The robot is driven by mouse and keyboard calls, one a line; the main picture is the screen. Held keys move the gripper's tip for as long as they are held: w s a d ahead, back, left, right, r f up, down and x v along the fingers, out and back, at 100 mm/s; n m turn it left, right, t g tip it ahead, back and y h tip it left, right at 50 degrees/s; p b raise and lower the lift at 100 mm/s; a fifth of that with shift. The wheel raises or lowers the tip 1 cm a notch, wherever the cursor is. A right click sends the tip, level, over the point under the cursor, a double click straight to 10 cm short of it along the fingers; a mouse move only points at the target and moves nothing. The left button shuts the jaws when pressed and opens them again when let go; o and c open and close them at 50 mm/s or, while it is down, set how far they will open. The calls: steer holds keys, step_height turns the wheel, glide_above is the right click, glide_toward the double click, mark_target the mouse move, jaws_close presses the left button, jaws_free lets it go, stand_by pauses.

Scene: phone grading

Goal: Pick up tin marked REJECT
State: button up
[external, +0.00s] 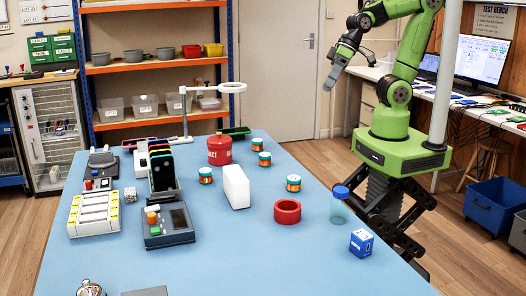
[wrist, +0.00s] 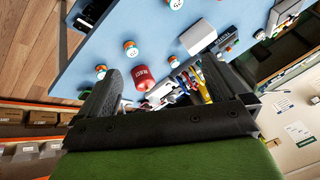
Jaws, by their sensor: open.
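The red tin (external: 220,152) with white lettering and a knob on its lid stands upright towards the far side of the blue table (external: 300,250). Only part of its lettering is readable in the external view. It also shows in the wrist view as a red tin (wrist: 144,79), seen between my fingers but well beyond them. My gripper (external: 328,84) is open and empty, held high to the right of the table's far end, apart from the tin. Its two dark fingers (wrist: 160,66) spread apart in the wrist view.
Small orange-and-teal tins (external: 264,159) stand around the red tin, and a white block (external: 236,187) is in front of it. A lamp (external: 228,88) arches behind it. A red ring (external: 287,212), a blue-capped bottle (external: 339,207) and a blue box (external: 361,243) are nearer right.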

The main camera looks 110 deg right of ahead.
steer(key=w+d+f+m+y+b, duration=0.2)
steer(key=w+d+f+m, duration=0.1)
steer(key=w+f+m, duration=0.5)
steer(key=m+t+h+b, duration=0.2)
steer(key=m+t+b, duration=0.35)
steer(key=m, duration=1.55)
glide_toward(209, 152)
steer(key=shift+t, duration=0.85)
steer(key=w+f, duration=0.4)
steer(key=shift+w+d, duration=0.15)
steer(key=shift+w, duration=0.1)
steer(key=shift+r, duration=0.1)
steer(key=shift+c, duration=0.2)
steer(key=c, duration=0.7)
